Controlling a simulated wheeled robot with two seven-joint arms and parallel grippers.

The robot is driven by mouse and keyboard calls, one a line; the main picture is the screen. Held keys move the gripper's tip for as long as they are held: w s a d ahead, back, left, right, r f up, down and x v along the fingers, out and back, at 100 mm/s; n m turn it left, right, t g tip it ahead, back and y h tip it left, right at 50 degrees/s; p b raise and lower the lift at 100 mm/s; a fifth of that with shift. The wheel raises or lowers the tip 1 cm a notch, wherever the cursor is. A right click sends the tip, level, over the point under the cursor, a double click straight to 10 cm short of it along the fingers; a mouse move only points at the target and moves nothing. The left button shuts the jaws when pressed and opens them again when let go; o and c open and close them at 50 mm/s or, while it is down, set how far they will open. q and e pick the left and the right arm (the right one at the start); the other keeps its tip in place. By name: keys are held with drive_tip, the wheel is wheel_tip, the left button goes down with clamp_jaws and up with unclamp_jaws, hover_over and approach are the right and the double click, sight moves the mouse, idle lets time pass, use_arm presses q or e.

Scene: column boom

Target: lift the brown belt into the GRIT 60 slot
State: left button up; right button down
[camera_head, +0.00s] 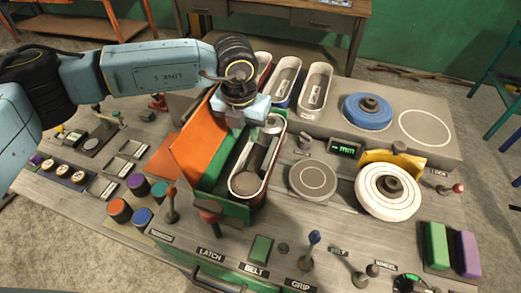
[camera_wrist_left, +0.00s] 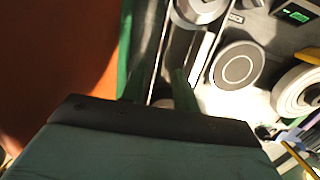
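A long belt loop (camera_head: 233,186) with a pale rim and dark brown inside sits upright around the rollers of the sander, beside the open orange cover (camera_head: 195,143). Part of it also shows in the left wrist view (camera_wrist_left: 157,60). My left gripper (camera_head: 238,122) is over the far part of this loop, pointing down. In the left wrist view its two fingers (camera_wrist_left: 160,90) stand apart on either side of the loop's edge; contact is unclear. More loops stand in slots at the back: red (camera_head: 264,66), blue (camera_head: 286,80) and grey (camera_head: 315,88). No GRIT 60 label is readable. My right gripper is out of view.
A round grey disc (camera_head: 313,180) and a white wheel (camera_head: 388,191) with a yellow guard stand right of the loop. A blue disc (camera_head: 367,112) lies behind. A red-knobbed lever (camera_head: 208,213) and a blue-knobbed lever (camera_head: 313,240) stand in front.

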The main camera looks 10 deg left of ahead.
sight(245, 148)
use_arm(q)
wheel_tip(245, 148, down, 3)
drive_tip(key=shift+f+p, duration=0.1)
drive_tip(key=shift+p, duration=0.35)
drive_tip(key=f, duration=0.1)
drive_tip(key=f+p, duration=0.1)
drive_tip(key=f, duration=0.1)
drive_tip(key=shift+w+a+f, duration=0.15)
drive_tip(key=shift+w+f, duration=0.05)
drive_tip(key=shift+f, duration=0.3)
clamp_jaws()
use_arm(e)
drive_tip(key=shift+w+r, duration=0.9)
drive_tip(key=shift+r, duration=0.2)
